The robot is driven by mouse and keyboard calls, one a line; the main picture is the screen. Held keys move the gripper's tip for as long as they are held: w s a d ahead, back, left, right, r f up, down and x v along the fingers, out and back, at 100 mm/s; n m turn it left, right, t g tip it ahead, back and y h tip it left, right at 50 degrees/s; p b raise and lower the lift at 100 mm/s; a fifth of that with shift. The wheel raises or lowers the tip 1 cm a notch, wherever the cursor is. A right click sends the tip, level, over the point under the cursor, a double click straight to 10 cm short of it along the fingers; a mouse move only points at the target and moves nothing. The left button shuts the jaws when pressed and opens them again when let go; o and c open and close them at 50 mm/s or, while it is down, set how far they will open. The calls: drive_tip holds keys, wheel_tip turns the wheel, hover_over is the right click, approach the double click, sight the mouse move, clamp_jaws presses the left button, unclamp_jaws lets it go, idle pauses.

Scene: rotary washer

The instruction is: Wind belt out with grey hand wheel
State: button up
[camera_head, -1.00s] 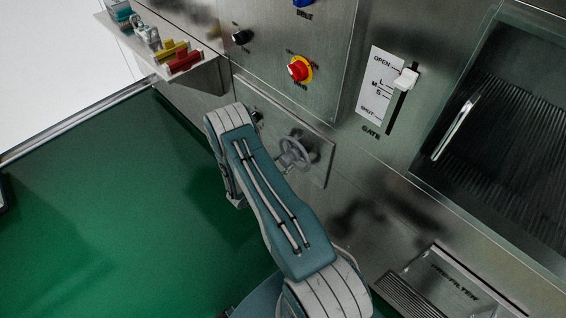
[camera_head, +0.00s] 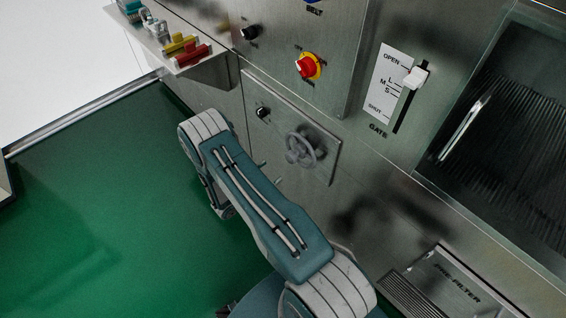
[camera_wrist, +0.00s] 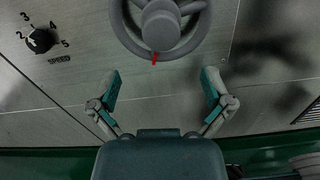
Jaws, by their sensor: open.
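The grey hand wheel (camera_head: 304,147) is mounted on the lower steel panel, right of my arm in the head view. In the wrist view the wheel (camera_wrist: 160,25) is at the top centre, partly cut off by the frame, with a round hub and a small red mark below it. My gripper (camera_wrist: 159,84) is open and empty. Its two teal fingers are spread wide, with the tips below the wheel in the picture and apart from it. The belt is not visible.
A black speed knob (camera_wrist: 40,40) sits left of the wheel. Above are a red and yellow switch (camera_head: 306,66) and a gate slider (camera_head: 415,77). A shelf (camera_head: 208,75) with coloured items juts out at upper left. Green floor is clear at left.

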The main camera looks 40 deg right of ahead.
drive_tip(key=a, duration=0.4)
drive_tip(key=shift+s, duration=0.15)
drive_tip(key=s+a+r+m+g+y, duration=0.1)
drive_tip(key=s+r+m+g+y, duration=0.25)
drive_tip(key=r, duration=0.75)
drive_tip(key=s+a+r+m+g+y, duration=0.15)
drive_tip(key=r+m+y, duration=0.25)
drive_tip(key=r+m, duration=0.55)
drive_tip(key=s+a+r+m+t+y, duration=0.2)
drive_tip(key=s+a+r+t+y, duration=0.2)
drive_tip(key=r, duration=0.6)
drive_tip(key=s+a+r+m+t+y, duration=0.2)
drive_tip(key=s+a+r+t+y, duration=0.3)
drive_tip(key=s+a+r, duration=0.3)
wheel_tip(320, 180, up, 2)
drive_tip(key=shift+s+a+r+y, duration=0.1)
drive_tip(key=shift+s+a+y, duration=0.05)
drive_tip(key=shift+s+y, duration=0.7)
drive_tip(key=shift+s, duration=0.1)
